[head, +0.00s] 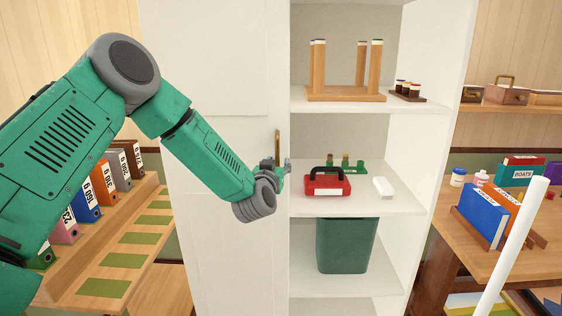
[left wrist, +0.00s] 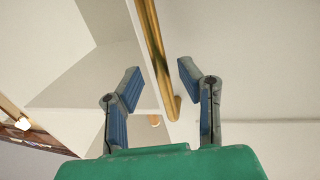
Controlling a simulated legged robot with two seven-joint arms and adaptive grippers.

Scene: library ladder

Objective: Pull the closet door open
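The white closet door (head: 215,60) covers the left part of the closet in the head view; the right part stands open to its shelves. A vertical brass handle (head: 277,145) is near the door's right edge. My left gripper (head: 283,168) is at the handle's lower part, partly hidden by its own wrist. In the left wrist view, the two blue-padded fingers of the gripper (left wrist: 159,80) are apart, with the brass handle (left wrist: 153,45) running between them in the picture. I see no clear contact with either finger. My right gripper is not in view.
Closet shelves hold a wooden stool (head: 345,93), a red toolbox (head: 327,187), a white block (head: 383,187) and a green bin (head: 345,245). Binders (head: 87,203) stand on a bench at left. A desk (head: 475,245) and slanted white pole (head: 512,247) are at right.

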